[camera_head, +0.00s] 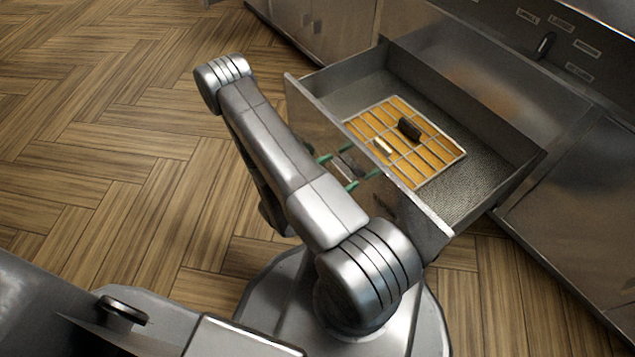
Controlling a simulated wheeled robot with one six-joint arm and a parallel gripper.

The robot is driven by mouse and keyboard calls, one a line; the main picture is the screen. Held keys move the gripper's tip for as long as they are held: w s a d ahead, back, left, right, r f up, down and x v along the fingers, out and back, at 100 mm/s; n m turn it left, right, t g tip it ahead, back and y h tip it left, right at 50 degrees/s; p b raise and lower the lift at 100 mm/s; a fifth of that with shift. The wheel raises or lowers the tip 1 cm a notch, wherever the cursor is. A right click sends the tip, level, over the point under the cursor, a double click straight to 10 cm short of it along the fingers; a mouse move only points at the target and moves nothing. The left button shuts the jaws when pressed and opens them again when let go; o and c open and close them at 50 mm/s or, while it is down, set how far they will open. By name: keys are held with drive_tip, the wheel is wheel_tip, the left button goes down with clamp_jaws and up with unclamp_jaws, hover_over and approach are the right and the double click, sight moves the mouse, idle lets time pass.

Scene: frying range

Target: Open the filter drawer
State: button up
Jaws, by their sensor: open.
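The filter drawer (465,190) is a metal drawer standing well out from the cabinet front, so its inside shows from above. A filter (440,162) with an orange-yellow surface and a pale grid frame lies on the drawer floor. A dark block and a small pale piece lie on the filter. My gripper (348,170) has green-tipped fingers and is at the outer face of the drawer front, partly behind my arm. Its jaws are open. The drawer's handle is mostly hidden, and I cannot tell whether the fingers touch it.
The metal cabinet (335,30) runs along the back and right, with labels and a dark switch (544,45) on its upper panel. The wood herringbone floor (110,130) is clear on the left. A metal surface fills the lower left corner.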

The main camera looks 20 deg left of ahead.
drive_tip(key=p+v, duration=0.3)
drive_tip(key=v, duration=1)
idle(0.6)
drive_tip(key=shift+b+x, duration=1.6)
drive_tip(key=shift+x, duration=4.9)
